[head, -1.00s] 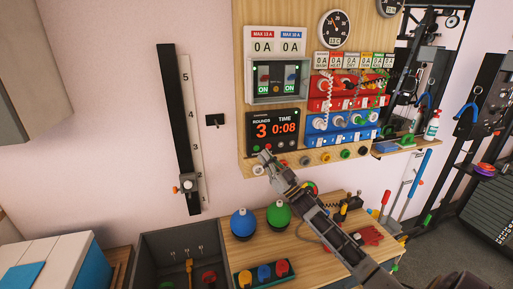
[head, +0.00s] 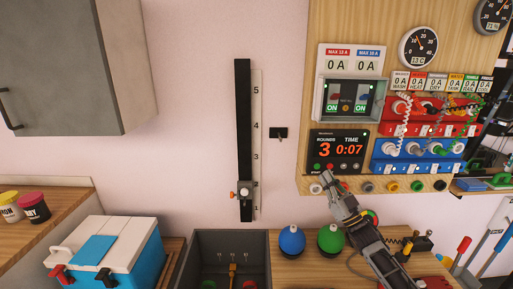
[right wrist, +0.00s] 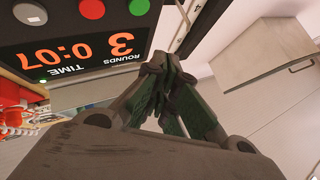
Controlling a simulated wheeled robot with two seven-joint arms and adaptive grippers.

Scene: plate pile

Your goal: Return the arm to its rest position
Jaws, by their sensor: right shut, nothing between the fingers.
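My right gripper (head: 327,177) is shut and empty. In the head view it is in front of the lower edge of the wooden panel, just below the timer display (head: 338,147), which reads rounds 3 and time 0:07. In the right wrist view the closed fingers (right wrist: 168,62) point up beside the same timer (right wrist: 75,50), which looks upside down there. A red and a green button show on the timer's edge. I cannot tell from these views whether the fingertips touch anything. My left gripper is not in view.
Below my right arm is a wooden bench with a blue dome button (head: 291,240) and a green dome button (head: 331,239). A grey bin (head: 206,244) and a cooler (head: 110,255) stand to the left. A vertical slider (head: 243,130) is on the wall. Coiled cables hang on the panel.

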